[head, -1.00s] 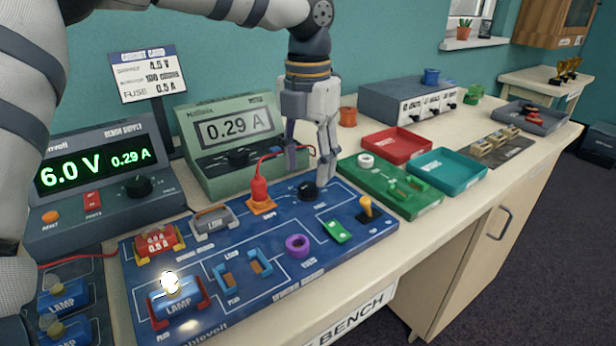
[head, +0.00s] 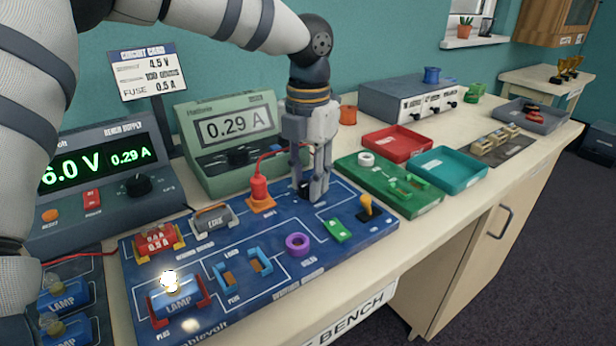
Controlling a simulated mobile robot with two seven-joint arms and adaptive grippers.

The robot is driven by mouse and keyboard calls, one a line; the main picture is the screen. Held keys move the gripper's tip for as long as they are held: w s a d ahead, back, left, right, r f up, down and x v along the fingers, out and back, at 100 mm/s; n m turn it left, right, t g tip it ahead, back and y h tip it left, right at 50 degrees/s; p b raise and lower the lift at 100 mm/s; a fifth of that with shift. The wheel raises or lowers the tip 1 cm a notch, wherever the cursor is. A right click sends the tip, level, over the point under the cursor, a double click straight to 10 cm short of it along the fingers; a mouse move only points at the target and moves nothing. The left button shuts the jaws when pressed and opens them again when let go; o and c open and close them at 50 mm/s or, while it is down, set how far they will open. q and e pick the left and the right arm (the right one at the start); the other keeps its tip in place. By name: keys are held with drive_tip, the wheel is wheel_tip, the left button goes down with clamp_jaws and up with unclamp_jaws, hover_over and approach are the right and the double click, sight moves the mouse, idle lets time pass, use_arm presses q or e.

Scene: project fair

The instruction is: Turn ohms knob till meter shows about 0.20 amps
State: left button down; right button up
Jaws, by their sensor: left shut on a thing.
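The black ohms knob (head: 305,187) sits on the blue circuit board (head: 370,238), mostly hidden by my gripper. My left gripper (head: 311,190) points down over it, with its fingers closed around the knob. The green meter (head: 232,130) behind the board reads 0.29 A. The bench supply (head: 100,175) at the left reads 6.0 V and 0.29 A. The lamp (head: 172,285) on the board glows. My right gripper is not in view.
A red plug (head: 259,188) with a red lead stands just left of the gripper. A green board (head: 388,187), red tray (head: 397,144) and teal tray (head: 447,170) lie to the right.

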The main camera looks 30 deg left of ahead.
use_arm(q)
drive_tip(key=shift+r, duration=0.1)
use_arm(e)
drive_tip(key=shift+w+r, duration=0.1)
use_arm(q)
drive_tip(key=shift+m+p, duration=0.3)
drive_tip(key=shift+m, duration=0.8)
drive_tip(key=m, duration=0.2)
drive_tip(key=shift+m, duration=0.3)
drive_tip(key=m, duration=0.3)
drive_tip(key=shift+p, duration=0.35)
drive_tip(key=shift+m, duration=1.5)
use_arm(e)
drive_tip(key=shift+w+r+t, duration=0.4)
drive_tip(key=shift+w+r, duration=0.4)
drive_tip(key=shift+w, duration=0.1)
use_arm(q)
drive_tip(key=c, duration=1.3)
unclamp_jaws()
